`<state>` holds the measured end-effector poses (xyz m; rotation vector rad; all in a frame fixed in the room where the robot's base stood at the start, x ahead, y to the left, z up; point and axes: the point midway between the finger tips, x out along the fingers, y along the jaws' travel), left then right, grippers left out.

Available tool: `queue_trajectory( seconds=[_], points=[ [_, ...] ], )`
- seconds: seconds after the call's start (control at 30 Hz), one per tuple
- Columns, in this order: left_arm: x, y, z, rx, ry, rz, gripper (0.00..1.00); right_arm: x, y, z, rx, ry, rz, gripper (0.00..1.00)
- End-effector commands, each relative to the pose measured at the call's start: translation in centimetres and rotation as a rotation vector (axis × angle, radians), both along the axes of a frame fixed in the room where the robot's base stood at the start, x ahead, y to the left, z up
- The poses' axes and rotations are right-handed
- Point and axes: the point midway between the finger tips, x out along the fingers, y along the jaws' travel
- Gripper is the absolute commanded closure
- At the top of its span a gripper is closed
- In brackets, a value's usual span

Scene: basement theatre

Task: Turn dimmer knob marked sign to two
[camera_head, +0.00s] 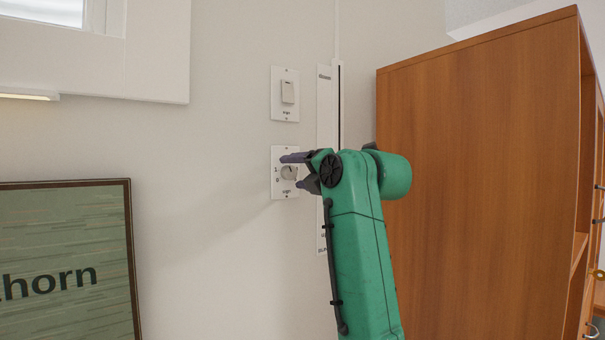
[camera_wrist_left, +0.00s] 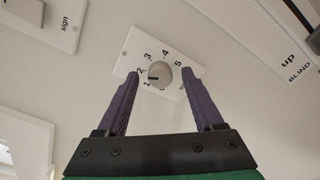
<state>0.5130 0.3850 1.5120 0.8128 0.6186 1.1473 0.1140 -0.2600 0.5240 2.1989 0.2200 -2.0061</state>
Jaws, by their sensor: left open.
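The dimmer plate (camera_head: 276,189) marked "sign" is white and fixed on the wall, with a round pale knob (camera_head: 289,172). In the left wrist view the knob (camera_wrist_left: 160,75) has numbers around its plate (camera_wrist_left: 130,62), including 1 to 5. A dark mark on the knob points left, near 1 and 2; I cannot tell exactly which. My left gripper (camera_head: 295,172) is open at the plate, its dark purple fingers on either side of the knob. In the left wrist view a gap shows between the knob and each finger (camera_wrist_left: 160,87). My right gripper is not in view.
A rocker switch (camera_head: 287,93), also marked "sign", is above the dimmer. A tall white panel (camera_head: 325,120) stands just right; a "BLIND" plate (camera_wrist_left: 285,50) shows in the wrist view. A wooden cabinet (camera_head: 470,160) is at right, a framed picture (camera_head: 65,260) at lower left.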

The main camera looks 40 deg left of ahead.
Motion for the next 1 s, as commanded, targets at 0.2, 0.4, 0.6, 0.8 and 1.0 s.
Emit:
queue_trajectory(
  seconds=[0.2, 0.4, 0.6, 0.8, 1.0],
  points=[
    [-0.8, -2.8, -0.4, 0.001, -0.002, -0.005, 0.31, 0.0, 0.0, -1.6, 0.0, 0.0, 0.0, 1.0],
    [-2.6, -8.2, -0.4, 0.005, -0.001, -0.002, 0.31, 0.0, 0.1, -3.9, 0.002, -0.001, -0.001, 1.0],
    [-4.0, -12.7, 0.1, 0.002, -0.002, 0.0, 0.31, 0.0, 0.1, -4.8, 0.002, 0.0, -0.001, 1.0],
    [-4.4, -13.9, 0.3, 0.001, -0.001, 0.0, 0.31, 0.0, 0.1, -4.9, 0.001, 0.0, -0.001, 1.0],
    [-4.4, -13.9, 0.3, 0.001, 0.0, -0.001, 0.31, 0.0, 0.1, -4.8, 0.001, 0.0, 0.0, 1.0]
  ],
)
